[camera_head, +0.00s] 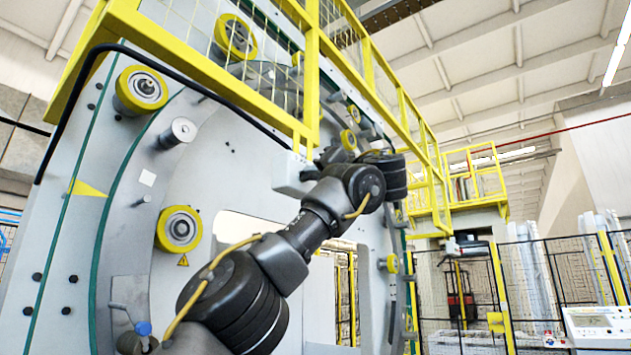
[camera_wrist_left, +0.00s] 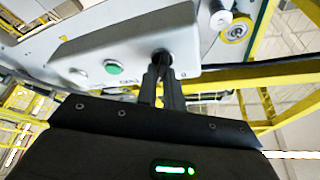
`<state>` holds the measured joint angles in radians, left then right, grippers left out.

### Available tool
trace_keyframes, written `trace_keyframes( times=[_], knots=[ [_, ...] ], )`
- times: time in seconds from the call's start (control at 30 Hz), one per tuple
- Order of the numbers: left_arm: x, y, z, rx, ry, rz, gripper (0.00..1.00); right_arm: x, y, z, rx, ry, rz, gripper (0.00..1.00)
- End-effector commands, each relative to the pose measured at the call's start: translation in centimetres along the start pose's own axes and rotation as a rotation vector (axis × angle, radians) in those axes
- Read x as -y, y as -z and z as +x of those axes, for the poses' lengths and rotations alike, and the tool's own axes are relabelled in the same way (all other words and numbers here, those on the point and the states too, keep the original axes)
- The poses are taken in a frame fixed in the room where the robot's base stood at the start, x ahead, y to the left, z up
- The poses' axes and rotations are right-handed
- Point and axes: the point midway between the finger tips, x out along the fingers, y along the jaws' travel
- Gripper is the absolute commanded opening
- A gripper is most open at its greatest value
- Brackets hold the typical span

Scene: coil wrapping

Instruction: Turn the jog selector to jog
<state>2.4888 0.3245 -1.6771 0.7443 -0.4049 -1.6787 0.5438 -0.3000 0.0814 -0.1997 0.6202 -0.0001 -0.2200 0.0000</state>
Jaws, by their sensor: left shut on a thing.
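The jog selector (camera_wrist_left: 161,55) is a small dark knob on the face of a pale grey control box (camera_wrist_left: 185,68) in the left wrist view. My left gripper (camera_wrist_left: 158,72) has its two dark fingers close together and shut on the knob. The fingers hide much of the knob, so I cannot tell which way it points. A green button (camera_wrist_left: 113,67) and a pale round control (camera_wrist_left: 79,75) sit on the same face. In the head view the control box (camera_head: 290,172) hangs on the machine below the yellow frame, and my left gripper (camera_head: 314,172) is at its right side. My right gripper is not in view.
The large grey ring machine (camera_head: 225,150) with yellow rollers (camera_head: 179,229) stands close behind my left arm. A yellow railing (camera_head: 312,70) and a black cable (camera_head: 205,88) run above the box. A fenced area with a console (camera_head: 598,325) lies to the right.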

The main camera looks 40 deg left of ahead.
Motion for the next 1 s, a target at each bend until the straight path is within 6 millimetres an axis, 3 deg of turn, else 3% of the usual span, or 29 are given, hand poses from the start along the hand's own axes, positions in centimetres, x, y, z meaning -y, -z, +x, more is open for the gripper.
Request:
trace_keyframes(
  times=[0.37,1.0],
  knots=[
    [0.1,0.1,0.0,-0.002,-0.139,0.326,0.00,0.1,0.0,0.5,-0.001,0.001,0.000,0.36],
    [0.2,0.3,0.1,-0.002,-0.345,0.826,0.00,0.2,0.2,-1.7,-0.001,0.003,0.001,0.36]
  ],
)
